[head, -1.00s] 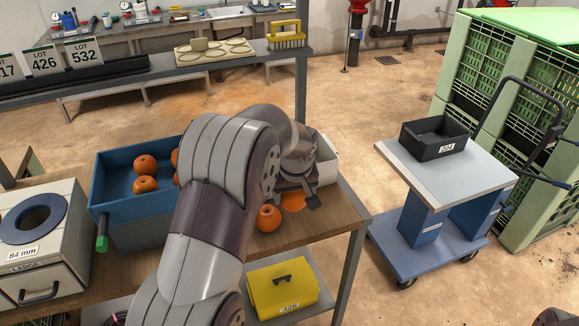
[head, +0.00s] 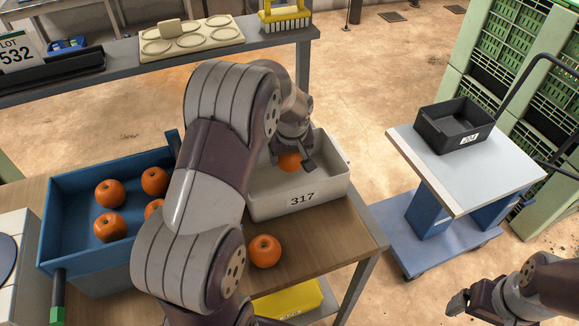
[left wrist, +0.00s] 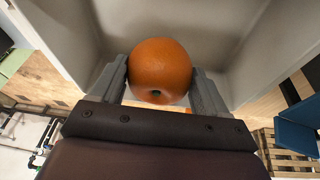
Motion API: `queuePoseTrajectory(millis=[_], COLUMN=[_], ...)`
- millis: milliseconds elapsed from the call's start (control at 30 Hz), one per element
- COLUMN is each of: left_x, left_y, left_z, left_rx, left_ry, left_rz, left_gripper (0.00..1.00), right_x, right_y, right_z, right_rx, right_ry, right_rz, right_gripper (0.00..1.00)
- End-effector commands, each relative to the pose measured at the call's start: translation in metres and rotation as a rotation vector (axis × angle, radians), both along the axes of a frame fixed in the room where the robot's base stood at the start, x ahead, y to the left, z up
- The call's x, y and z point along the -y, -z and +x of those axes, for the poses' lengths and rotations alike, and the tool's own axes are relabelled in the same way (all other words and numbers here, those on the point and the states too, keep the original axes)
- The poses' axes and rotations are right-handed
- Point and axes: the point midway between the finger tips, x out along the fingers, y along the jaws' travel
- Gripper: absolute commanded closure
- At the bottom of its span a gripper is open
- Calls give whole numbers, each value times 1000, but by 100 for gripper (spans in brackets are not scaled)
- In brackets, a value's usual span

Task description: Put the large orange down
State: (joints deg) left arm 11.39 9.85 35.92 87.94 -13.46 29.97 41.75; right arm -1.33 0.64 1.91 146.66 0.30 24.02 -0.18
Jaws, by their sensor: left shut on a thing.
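My left gripper (head: 291,166) is shut on a large orange (head: 289,161). It holds the orange at the white bin marked 317 (head: 302,199), within the bin's outline. In the left wrist view the orange (left wrist: 160,68) sits between the two fingers, with the bin's pale inside walls (left wrist: 225,25) around it. I cannot tell whether the orange touches the bin floor. Another orange (head: 264,251) lies on the wooden table in front of the bin. My right gripper (head: 458,302) is at the lower right, away from the table; its opening is unclear.
A blue bin (head: 62,223) with several oranges stands left on the table (head: 325,245), partly hidden by my left arm. A trolley (head: 470,170) with a black tray (head: 453,126) stands to the right. A shelf (head: 120,72) runs behind. Floor between table and trolley is open.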

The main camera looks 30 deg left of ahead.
Motion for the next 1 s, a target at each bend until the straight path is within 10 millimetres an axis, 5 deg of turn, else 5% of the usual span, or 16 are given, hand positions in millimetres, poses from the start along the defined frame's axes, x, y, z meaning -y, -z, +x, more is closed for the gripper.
queuePoseTrajectory(millis=[367,733,767,800,1000], left_x=[0,0,0,0,0], left_y=[58,66,64,64,63], left_z=[0,0,0,0,0], left_rx=[0,4,3,3,2], left_ry=[1,0,1,1,0], left_rz=[0,1,0,0,1], left_gripper=[55,55,15,2,0], right_x=[0,0,0,0,0], right_y=[-3,3,1,1,1], right_z=[0,0,0,0,0], right_rx=[0,0,0,0,0], right_ry=[0,0,0,0,0], right_rz=[0,0,0,0,0], right_gripper=[12,12,12,12,12])
